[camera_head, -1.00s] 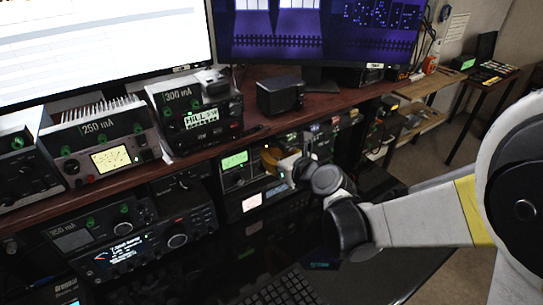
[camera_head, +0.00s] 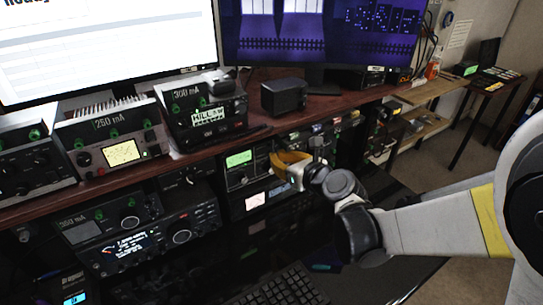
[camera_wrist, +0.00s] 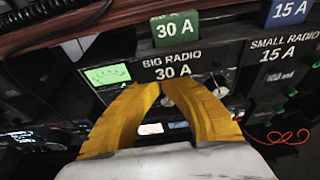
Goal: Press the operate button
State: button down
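My gripper (camera_wrist: 162,88) has yellow fingers whose tips meet, with nothing seen between them. In the wrist view it points at the front of a black panel labelled "BIG RADIO 30 A" (camera_wrist: 172,62). Whether the tips touch the panel I cannot tell. In the head view my gripper (camera_head: 290,158) is under the shelf, right of the green-lit unit (camera_head: 238,160). No button labelled operate can be read; the fingers hide part of the panel.
Above are a wooden shelf (camera_head: 265,127) with radios and a small black box (camera_head: 285,96), and two monitors. A keyboard (camera_head: 280,287) lies on the dark desk below. A red wire (camera_wrist: 285,137) hangs at the right in the wrist view.

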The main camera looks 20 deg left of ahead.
jog(key=p+v, duration=0.3)
jog(key=v, duration=0.6)
jog(key=shift+s+d, duration=0.15)
jog(key=shift+s, duration=0.1)
jog(key=shift+r, duration=0.15)
